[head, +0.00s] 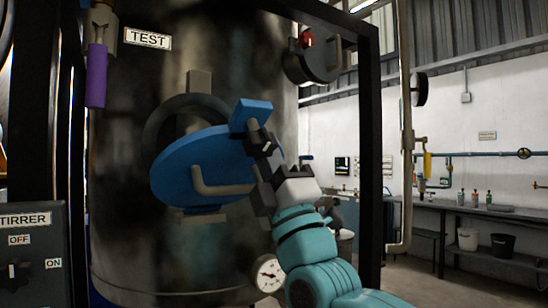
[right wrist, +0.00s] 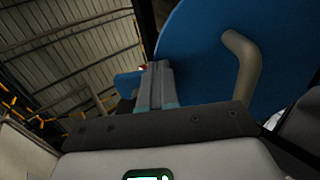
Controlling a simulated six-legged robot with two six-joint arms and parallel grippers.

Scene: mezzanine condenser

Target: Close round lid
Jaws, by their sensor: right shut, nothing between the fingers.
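The round blue lid (head: 185,170) is on the front of the large metal tank, ajar and angled away from the dark round port rim (head: 160,118) behind it. A blue tab (head: 250,113) sticks up at its upper right, and a grey bent handle (head: 225,189) is on its face. My right gripper (head: 258,140) is shut and empty at the lid's right side, just below the tab; whether it touches cannot be told. In the right wrist view, the shut fingers (right wrist: 160,70) are beside the lid (right wrist: 205,45), with the handle (right wrist: 243,65) to their right. My left gripper is out of view.
A pressure gauge (head: 267,273) is low on the tank (head: 130,235). A dark frame post (head: 369,160) stands right of my right arm. A stirrer switch box (head: 32,255) is at lower left. A bench (head: 500,212) with bottles and buckets is farther back.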

